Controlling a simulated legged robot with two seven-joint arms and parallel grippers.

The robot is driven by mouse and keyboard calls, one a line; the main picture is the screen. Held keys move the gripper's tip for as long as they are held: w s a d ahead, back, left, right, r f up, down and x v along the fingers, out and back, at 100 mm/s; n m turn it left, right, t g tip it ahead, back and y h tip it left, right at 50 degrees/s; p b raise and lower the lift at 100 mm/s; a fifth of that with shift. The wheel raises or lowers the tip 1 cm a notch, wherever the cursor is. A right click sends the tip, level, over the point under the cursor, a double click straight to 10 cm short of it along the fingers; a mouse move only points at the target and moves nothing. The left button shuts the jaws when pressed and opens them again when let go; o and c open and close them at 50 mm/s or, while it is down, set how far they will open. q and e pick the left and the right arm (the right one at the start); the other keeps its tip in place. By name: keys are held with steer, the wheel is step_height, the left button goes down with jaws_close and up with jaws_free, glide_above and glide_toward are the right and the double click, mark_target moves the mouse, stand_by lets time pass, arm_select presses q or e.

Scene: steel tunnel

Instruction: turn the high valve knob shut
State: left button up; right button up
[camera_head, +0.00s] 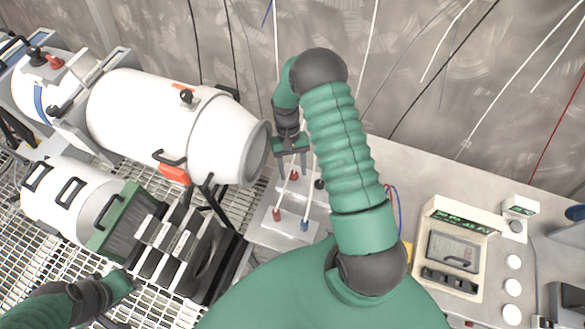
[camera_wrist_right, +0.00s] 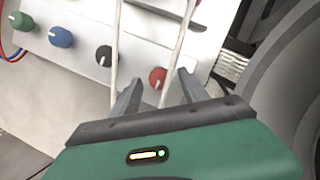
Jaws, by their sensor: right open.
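Small knobs sit on pale panels at the wall bench. The head view shows a red knob (camera_head: 294,175), a lower red knob (camera_head: 277,215), a black knob (camera_head: 320,184) and a blue knob (camera_head: 304,225). I cannot tell which one is the high valve knob. My right gripper (camera_head: 290,168) is open and empty above the panels. In the wrist view, a red knob (camera_wrist_right: 158,76) appears between the tips of the right gripper (camera_wrist_right: 161,82), with no clear contact. A black knob (camera_wrist_right: 104,56) is left of it. My left gripper (camera_head: 118,286) is low at the left; its jaws are unclear.
A large white cylinder (camera_head: 160,120) lies close left of my right gripper. White rods or cables (camera_wrist_right: 116,45) run past the fingers. A beige meter box (camera_head: 452,250) stands on the bench at right. Metal grating (camera_head: 240,200) covers the floor at left.

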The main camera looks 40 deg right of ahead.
steer(key=shift+r, duration=0.1)
steer(key=shift+w+r, duration=0.1)
steer(key=shift+r, duration=0.25)
steer(key=b+v, duration=0.2)
steer(key=v, duration=1.4)
steer(key=shift+w+d, duration=0.2)
steer(key=shift+s+f, duration=0.1)
steer(key=shift+f, duration=0.15)
